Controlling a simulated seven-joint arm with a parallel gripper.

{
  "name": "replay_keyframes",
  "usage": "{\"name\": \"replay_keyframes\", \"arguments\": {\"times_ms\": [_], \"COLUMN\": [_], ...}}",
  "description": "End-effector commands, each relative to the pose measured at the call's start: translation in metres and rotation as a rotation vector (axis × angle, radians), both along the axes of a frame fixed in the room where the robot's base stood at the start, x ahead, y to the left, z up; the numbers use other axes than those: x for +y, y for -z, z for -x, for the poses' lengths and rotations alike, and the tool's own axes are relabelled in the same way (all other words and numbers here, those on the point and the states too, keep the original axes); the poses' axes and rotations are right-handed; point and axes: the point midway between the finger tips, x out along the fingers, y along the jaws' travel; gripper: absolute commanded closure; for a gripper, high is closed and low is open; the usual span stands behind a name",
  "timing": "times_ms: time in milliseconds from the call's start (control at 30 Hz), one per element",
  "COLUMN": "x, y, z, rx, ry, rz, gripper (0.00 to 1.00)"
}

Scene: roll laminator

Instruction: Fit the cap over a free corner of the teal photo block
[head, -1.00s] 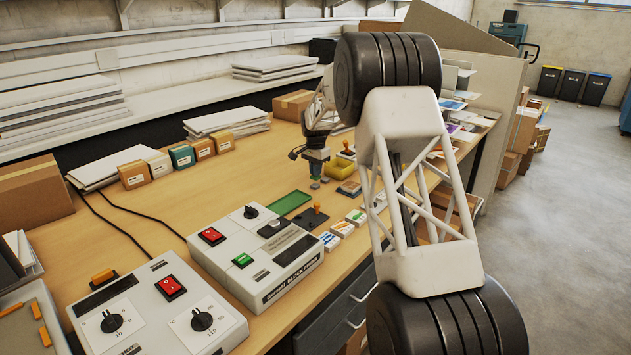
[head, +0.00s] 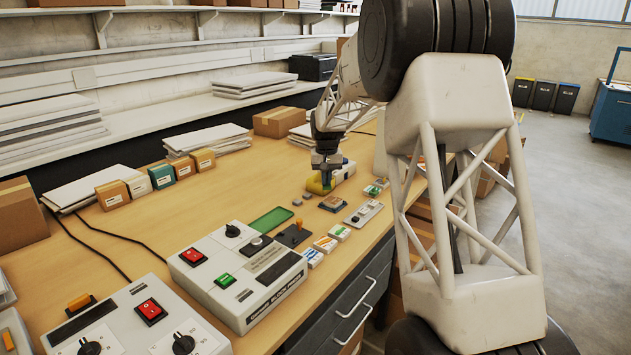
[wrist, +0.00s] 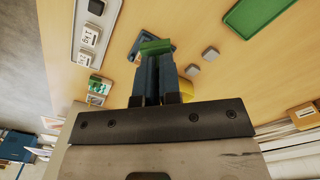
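My gripper (head: 326,181) points down over the bench, low above the work area. In the wrist view its two blue fingers (wrist: 155,58) are close together on a small green piece (wrist: 155,46), which I take to be the cap. The teal photo block (head: 332,203) lies flat on the bench, with a picture on top, just in front of the gripper. In the wrist view the block (wrist: 136,50) shows beside and beyond the green piece, partly hidden by it and the fingers. The cap appears above the block; contact cannot be told.
Two small grey pieces (wrist: 210,53) lie near the block. A yellow object (head: 318,185) is right behind the gripper. A green tray (head: 270,219) and a stamp plate (head: 293,236) lie left, a grey holder (head: 363,213) right. The press (head: 238,270) stands in front.

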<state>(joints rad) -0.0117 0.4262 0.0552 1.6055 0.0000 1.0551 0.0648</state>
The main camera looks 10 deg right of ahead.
Motion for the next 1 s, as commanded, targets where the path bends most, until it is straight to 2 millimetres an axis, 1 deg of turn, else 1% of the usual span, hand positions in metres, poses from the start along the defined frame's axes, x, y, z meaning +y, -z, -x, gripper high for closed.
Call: {"name": "replay_keyframes", "arguments": {"times_ms": [33, 167, 367, 667, 1000], "x": [-0.005, -0.018, -0.034, -0.059, -0.088], "y": [-0.004, -0.008, -0.011, -0.009, -0.001], "z": [0.003, 0.007, 0.002, -0.023, -0.059], "rx": [-0.001, 0.0, -0.001, 0.0, 0.0], "ry": [-0.043, -0.176, -0.383, -0.696, -1.05], "rz": [0.0, 0.0, 0.0, 0.0, 0.0], "gripper": [1.0, 1.0, 1.0, 1.0, 1.0]}}
